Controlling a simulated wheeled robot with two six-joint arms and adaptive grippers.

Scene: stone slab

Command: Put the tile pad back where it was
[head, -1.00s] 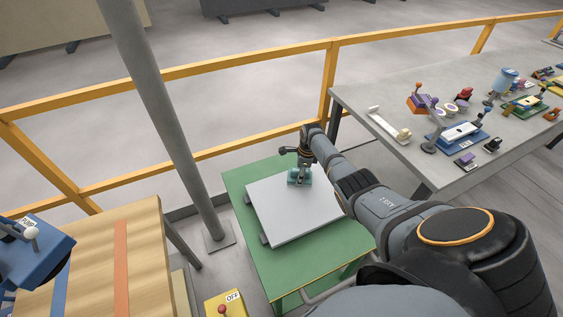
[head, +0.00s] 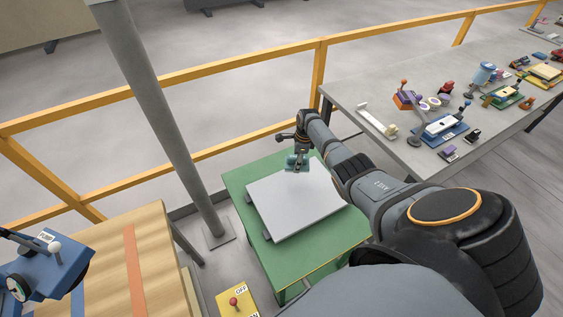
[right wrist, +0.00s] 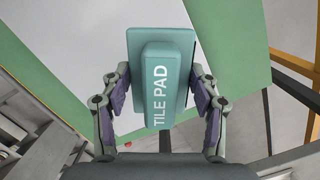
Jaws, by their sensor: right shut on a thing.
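The tile pad (right wrist: 158,83) is a teal block with a raised handle lettered "TILE PAD". My right gripper (right wrist: 160,100) has its fingers on both sides of the handle and is shut on the pad. In the head view the pad (head: 297,163) is at the far edge of a pale grey slab (head: 290,205), under my right gripper (head: 299,152). I cannot tell whether it touches the slab. The slab lies on a green table (head: 325,258). My left gripper is not in view.
A grey bench (head: 365,95) at the right holds several tools and fixtures. A yellow rail (head: 235,63) runs behind the green table, and a grey post (head: 160,110) stands left of it. A wooden-topped table (head: 160,255) with a blue pump unit (head: 55,265) is at the left.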

